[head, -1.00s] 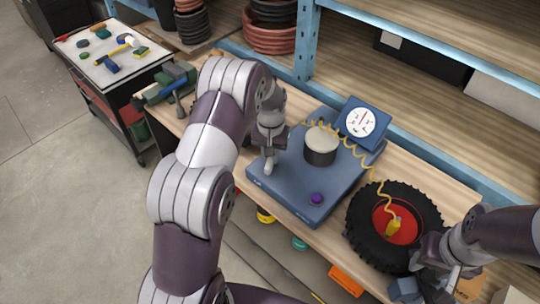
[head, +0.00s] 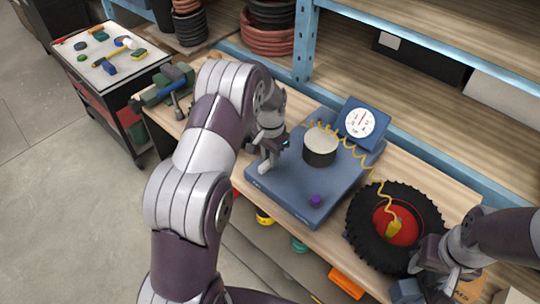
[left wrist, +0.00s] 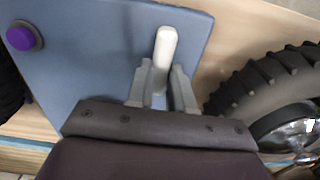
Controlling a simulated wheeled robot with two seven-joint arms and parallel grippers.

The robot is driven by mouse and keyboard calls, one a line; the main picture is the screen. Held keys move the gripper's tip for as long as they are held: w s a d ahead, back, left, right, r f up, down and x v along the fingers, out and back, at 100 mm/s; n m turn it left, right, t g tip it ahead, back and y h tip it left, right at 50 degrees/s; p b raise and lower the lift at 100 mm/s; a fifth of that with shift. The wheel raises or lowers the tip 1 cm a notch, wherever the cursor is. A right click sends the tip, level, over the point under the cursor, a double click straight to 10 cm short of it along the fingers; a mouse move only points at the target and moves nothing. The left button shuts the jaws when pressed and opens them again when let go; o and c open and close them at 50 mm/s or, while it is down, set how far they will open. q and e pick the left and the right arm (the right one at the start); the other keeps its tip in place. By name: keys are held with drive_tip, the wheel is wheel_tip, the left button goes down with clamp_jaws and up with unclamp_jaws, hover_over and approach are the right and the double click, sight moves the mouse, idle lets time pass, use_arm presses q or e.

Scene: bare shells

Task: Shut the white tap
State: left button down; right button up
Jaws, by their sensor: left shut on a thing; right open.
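The white tap (head: 264,167) is a small white lever at the left end of the blue base plate (head: 290,190). In the left wrist view the tap (left wrist: 166,45) sticks out beyond my fingertips. My left gripper (head: 268,148) is at the tap; in the wrist view its grey fingers (left wrist: 162,82) are closed around the lever's near part, which they partly hide. My right gripper (head: 428,285) is open, low at the right, in front of the black tyre; its fingertips are hard to make out.
A grey-topped cylinder (head: 320,146), a purple knob (head: 316,201) and a dial gauge (head: 362,122) with a coiled yellow hose are on the plate. A black tyre (head: 368,225) lies to the right. A green vise (head: 165,85) stands at the bench's left end.

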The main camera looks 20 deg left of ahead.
use_arm(q)
drive_tip(key=shift+w+r, duration=0.2)
drive_tip(key=shift+w, duration=0.05)
drive_tip(key=c, duration=1.2)
unclamp_jaws()
drive_tip(key=shift+o, duration=1)
drive_tip(key=shift+d+f, duration=0.1)
drive_tip(key=shift+f, duration=0.05)
drive_tip(key=shift+r+b, duration=0.3)
drive_tip(key=shift+r, duration=0.15)
wheel_tip(320, 180, up, 7)
drive_tip(key=shift+f+b, duration=0.15)
drive_tip(key=shift+b, duration=0.35)
wheel_tip(320, 180, up, 5)
drive_tip(key=p, duration=0.4)
